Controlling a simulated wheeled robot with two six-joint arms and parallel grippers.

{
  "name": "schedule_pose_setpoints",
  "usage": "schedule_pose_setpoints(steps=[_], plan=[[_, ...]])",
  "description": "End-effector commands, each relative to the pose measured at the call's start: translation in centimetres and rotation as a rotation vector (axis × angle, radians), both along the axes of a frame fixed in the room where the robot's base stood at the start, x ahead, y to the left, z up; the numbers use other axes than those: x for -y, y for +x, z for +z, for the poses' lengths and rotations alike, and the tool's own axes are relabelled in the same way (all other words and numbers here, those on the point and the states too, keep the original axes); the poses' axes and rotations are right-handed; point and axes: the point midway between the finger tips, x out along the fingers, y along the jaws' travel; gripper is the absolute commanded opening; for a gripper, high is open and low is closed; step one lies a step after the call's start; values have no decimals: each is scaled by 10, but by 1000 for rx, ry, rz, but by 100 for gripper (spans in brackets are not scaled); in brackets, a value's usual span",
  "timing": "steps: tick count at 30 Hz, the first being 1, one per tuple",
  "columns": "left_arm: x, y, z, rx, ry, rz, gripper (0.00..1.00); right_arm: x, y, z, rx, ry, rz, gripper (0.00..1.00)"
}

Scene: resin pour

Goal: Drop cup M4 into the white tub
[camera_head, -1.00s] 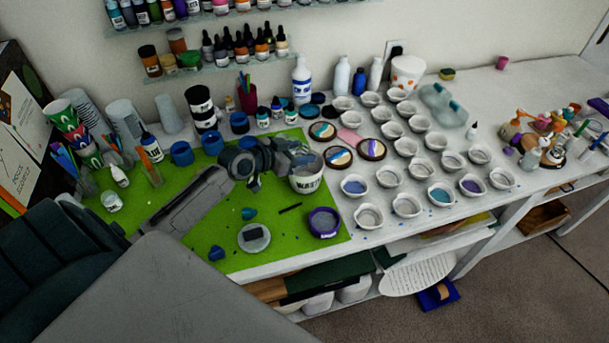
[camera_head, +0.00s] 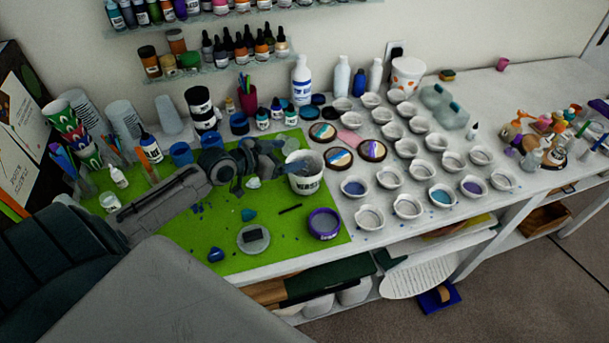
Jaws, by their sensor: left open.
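The white tub (camera_head: 306,184) stands upright at the right part of the green mat, with dark lettering on its front. Its mouth is partly visible, with something bluish-grey inside that I cannot make out. My left gripper (camera_head: 275,158) is open just left of the tub's rim, reaching in low from the left over the mat. No cup is clearly seen between its fingers. Several small pale cups stand in rows right of the tub. Their labels are too small to read, so I cannot tell which is M4. My right gripper is not in view.
The green mat (camera_head: 200,262) holds a purple-rimmed jar (camera_head: 324,223), a round scale-like disc (camera_head: 253,239) and small blue pieces. Bottles and dark jars (camera_head: 200,106) stand behind my left arm. Round painted coasters (camera_head: 338,158) lie right of the tub. The mat's front is mostly clear.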

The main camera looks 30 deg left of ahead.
Motion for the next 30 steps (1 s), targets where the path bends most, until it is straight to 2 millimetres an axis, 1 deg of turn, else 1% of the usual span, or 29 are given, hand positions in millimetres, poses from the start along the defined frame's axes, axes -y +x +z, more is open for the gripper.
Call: schedule_pose_setpoints(steps=[2, 3, 8, 10, 15, 21, 30], plan=[[-2, -10, 3, -2, 5, -7, 78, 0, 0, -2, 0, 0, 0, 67], [-5, -15, 6, -4, 7, -3, 78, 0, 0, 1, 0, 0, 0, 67], [-11, -31, 14, -4, 5, -6, 78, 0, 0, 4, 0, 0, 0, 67], [-14, -38, 19, -5, 4, -2, 78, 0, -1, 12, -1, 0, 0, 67], [-18, -49, 23, -2, 2, 0, 78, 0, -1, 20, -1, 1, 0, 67], [-19, -54, 24, -1, -2, -2, 78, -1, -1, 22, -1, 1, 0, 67], [-19, -54, 24, -1, -2, -2, 78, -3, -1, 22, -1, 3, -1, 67]])
